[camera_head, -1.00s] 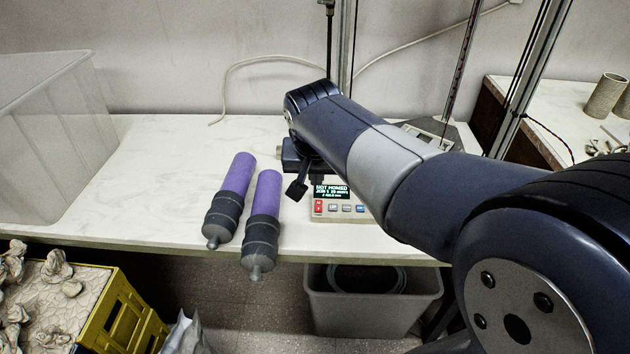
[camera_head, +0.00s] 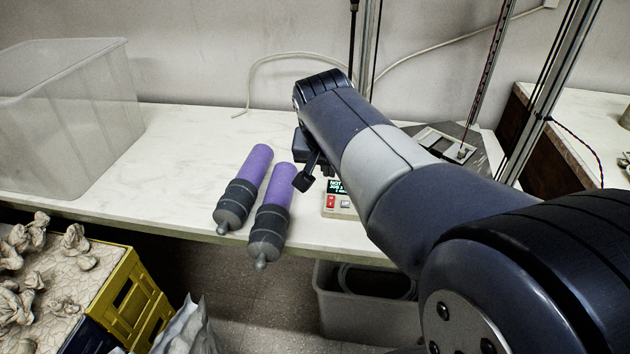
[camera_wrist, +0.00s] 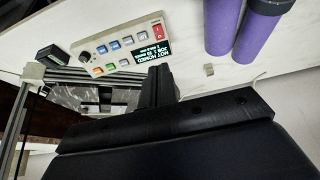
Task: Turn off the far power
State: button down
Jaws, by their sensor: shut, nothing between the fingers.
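A pale control box (camera_head: 342,210) stands on the bench, partly hidden behind my arm in the head view. It has a green-lit display reading "NOT HOMED" and a red switch (camera_head: 331,202). The wrist view shows the box (camera_wrist: 122,44) more fully, with the red switch (camera_wrist: 157,31) at one end, several blue, green and orange buttons, and a dark knob. Which part is the far power I cannot tell. My gripper (camera_head: 303,181) is at the box's left in the head view, apart from the red switch. In the wrist view my gripper (camera_wrist: 158,80) is shut and empty.
Two purple and grey cylinders (camera_head: 257,165) (camera_head: 279,185) lie left of my gripper, overhanging the front edge. A clear bin (camera_head: 75,110) stands at the left. A metal post (camera_head: 366,50) and a grey-framed device (camera_head: 440,143) are behind. A grey tub (camera_head: 340,310) is below the bench.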

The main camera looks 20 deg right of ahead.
aim_at(331, 198)
jog(key=b+x, duration=0.3)
jog(key=x, duration=1)
jog(key=shift+f, duration=0.15)
jog(key=shift+w+d+f+b, duration=0.1)
jog(key=shift+w+f+b, duration=0.05)
jog(key=shift+f+b, duration=0.2)
